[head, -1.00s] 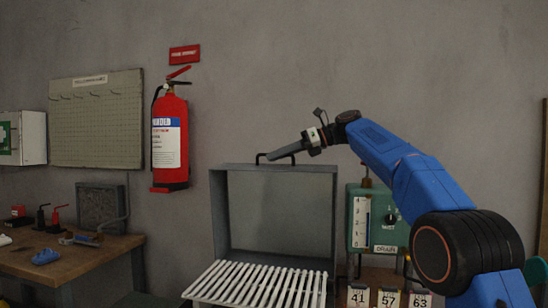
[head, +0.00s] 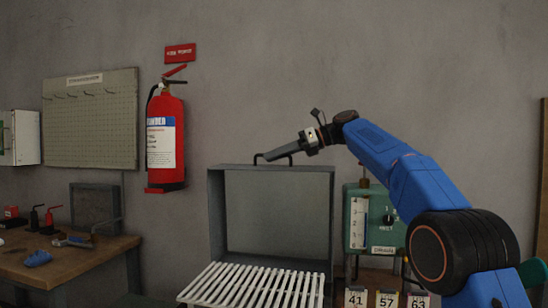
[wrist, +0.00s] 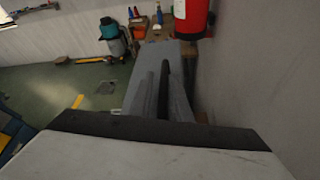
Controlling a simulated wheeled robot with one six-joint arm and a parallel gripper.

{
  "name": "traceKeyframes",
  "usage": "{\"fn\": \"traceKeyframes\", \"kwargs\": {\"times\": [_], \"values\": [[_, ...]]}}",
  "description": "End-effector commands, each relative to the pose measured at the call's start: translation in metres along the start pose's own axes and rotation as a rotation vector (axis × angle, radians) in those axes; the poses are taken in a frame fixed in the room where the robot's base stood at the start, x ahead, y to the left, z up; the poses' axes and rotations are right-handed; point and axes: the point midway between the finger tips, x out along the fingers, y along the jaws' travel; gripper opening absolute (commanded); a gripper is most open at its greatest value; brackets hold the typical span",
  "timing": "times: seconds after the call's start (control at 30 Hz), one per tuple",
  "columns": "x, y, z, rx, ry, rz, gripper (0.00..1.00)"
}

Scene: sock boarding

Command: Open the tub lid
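The grey tub lid (head: 327,215) stands upright in the head view, its frame facing me, with a dark handle (head: 257,156) on its top edge. My gripper (head: 272,156) reaches from the right and lies along the handle at the lid's top. In the wrist view its narrow fingers (wrist: 158,95) are close together over the grey lid, seen from above. They appear shut on the handle, though the contact is partly hidden.
A green control box (head: 357,220) with a gauge and knob stands right of the lid, above numbered cards (head: 386,299). A red fire extinguisher (head: 165,140) hangs on the wall at left. A wooden bench (head: 75,265) with tools is at far left.

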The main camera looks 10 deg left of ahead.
Motion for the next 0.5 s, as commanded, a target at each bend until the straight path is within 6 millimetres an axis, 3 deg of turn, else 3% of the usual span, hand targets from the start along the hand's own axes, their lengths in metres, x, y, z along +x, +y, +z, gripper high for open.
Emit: {"fn": "traceKeyframes", "kwargs": {"times": [0.17, 0.5], "values": [[-0.020, 0.000, 0.001, -0.001, -0.001, -0.003, 0.17], [-0.087, -0.001, 0.000, -0.001, -0.001, -0.004, 0.17]]}}
